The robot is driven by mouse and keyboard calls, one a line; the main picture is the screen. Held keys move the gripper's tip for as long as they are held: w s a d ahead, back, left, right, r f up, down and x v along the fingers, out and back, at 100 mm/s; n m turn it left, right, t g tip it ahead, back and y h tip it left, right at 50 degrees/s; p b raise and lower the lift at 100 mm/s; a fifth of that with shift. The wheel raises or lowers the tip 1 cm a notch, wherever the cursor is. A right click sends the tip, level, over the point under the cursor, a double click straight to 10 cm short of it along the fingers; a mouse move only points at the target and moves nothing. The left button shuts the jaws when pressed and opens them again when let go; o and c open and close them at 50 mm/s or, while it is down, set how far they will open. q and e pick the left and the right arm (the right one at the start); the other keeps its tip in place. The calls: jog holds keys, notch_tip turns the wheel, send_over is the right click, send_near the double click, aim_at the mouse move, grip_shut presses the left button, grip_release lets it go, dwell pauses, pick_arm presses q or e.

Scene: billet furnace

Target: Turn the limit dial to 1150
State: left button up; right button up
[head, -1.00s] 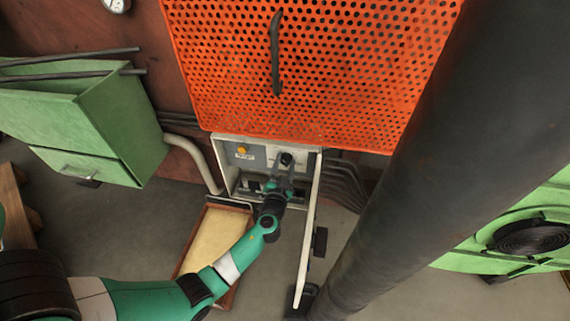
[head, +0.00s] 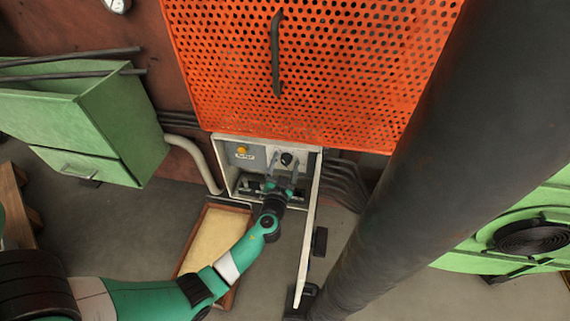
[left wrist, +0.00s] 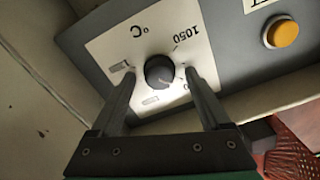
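The limit dial (head: 287,158) is a dark round knob on a white scale plate inside the open control box. In the left wrist view the dial (left wrist: 159,72) shows between my two fingers, with "1050" and "°C" upside down beside it. Other scale numbers are partly hidden by the fingers, and I cannot read where the dial points. My left gripper (head: 285,172) is open in front of the box, just below the dial in the head view. Its fingers stand apart from the knob on both sides. My right gripper is in neither view.
A yellow-orange button (head: 242,149) sits left of the dial; it also shows in the left wrist view (left wrist: 283,33). The box's open door (head: 309,230) stands close on the right. An orange perforated guard (head: 330,70) hangs above. A shallow tray (head: 241,212) lies below left.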

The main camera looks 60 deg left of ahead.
pick_arm(q)
jog(key=p+v, duration=0.2)
jog(key=v, duration=0.9)
jog(key=shift+s+d, duration=0.2)
jog(key=shift+d, duration=0.05)
